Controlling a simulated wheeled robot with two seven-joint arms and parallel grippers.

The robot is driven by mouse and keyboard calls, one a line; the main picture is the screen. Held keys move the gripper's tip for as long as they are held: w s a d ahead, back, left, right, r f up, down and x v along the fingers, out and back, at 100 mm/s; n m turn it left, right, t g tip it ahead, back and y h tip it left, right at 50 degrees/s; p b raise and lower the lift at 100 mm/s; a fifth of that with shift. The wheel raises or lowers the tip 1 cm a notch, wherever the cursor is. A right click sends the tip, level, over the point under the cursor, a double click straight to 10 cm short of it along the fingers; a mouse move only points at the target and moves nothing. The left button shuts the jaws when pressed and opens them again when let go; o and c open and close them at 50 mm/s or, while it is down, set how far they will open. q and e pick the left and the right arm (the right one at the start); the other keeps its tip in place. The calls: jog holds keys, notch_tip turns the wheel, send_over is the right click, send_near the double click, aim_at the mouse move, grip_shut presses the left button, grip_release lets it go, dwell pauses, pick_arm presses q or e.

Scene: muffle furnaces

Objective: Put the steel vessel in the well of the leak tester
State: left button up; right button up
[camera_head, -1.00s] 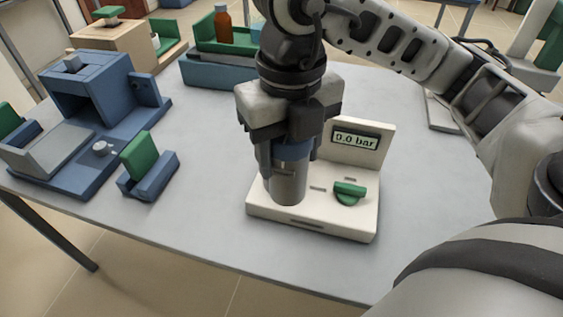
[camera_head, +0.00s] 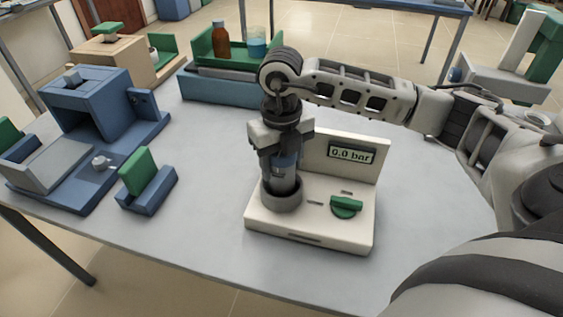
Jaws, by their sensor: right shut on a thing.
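The leak tester (camera_head: 318,233) is a cream base with an upright panel and a display reading 0.0 bar. A green knob (camera_head: 346,206) sits on its right side. Its well, a dark grey round collar (camera_head: 282,201), stands on the left side. The steel vessel (camera_head: 281,184), with a blue band at its top, is upright with its lower end inside the collar. I cannot see how deep it sits. My right gripper (camera_head: 281,163) is shut on the vessel's upper part, from above. My left gripper is not in view.
A blue furnace (camera_head: 92,100) and a small blue holder with a green plate (camera_head: 147,188) stand to the left. Behind is a blue and green tray (camera_head: 215,90) with a brown bottle (camera_head: 220,40) and a beaker. The table's front centre is clear.

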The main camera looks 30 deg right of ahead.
jog(key=shift+f, duration=0.55)
jog(key=shift+f, duration=0.2)
jog(key=o, duration=1.4)
notch_tip(320, 180, up, 12)
jog(key=shift+r+b, duration=0.2)
jog(key=shift+b, duration=0.4)
